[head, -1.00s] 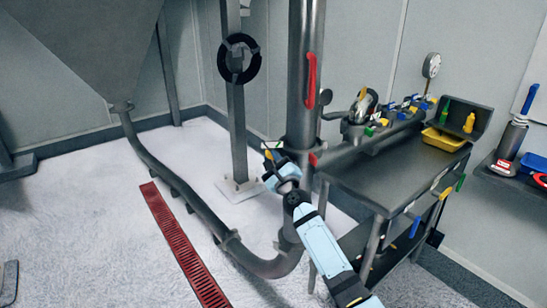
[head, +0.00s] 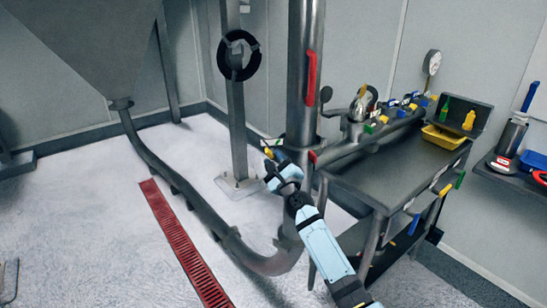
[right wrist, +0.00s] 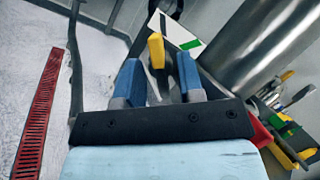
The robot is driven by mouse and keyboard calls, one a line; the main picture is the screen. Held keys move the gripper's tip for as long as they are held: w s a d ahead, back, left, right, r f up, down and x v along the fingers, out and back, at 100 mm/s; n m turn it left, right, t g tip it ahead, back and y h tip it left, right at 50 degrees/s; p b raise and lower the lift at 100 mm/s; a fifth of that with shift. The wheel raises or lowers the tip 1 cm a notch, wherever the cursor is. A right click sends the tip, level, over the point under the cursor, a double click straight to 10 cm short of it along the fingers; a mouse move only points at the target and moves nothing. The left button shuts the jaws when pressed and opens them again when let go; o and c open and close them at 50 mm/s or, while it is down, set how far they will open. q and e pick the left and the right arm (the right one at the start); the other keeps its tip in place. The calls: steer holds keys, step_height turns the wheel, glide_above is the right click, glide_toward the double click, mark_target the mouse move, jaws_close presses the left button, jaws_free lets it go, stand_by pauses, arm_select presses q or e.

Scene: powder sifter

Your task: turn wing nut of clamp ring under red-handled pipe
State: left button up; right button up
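The steel pipe (head: 302,110) with the red handle (head: 311,78) stands upright right of centre in the head view. A yellow wing nut (head: 268,153) shows low on the pipe's left side. In the right wrist view the yellow wing nut (right wrist: 156,50) lies just ahead of and between my blue fingertips. My right gripper (head: 274,160) is at the wing nut, with its fingers (right wrist: 160,75) apart and a gap visible on both sides of the yellow part. The clamp ring is mostly hidden in both views. My left gripper is not in view.
A post with a black ring (head: 239,55) stands behind. A curved pipe (head: 190,195) and a red floor grate (head: 185,245) lie left.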

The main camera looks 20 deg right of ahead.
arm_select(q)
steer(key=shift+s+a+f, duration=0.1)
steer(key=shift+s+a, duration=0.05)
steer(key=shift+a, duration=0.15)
arm_select(e)
steer(key=v, duration=1.2)
steer(key=shift+s, duration=0.15)
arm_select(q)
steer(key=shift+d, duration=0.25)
arm_select(e)
steer(key=shift+f, duration=0.1)
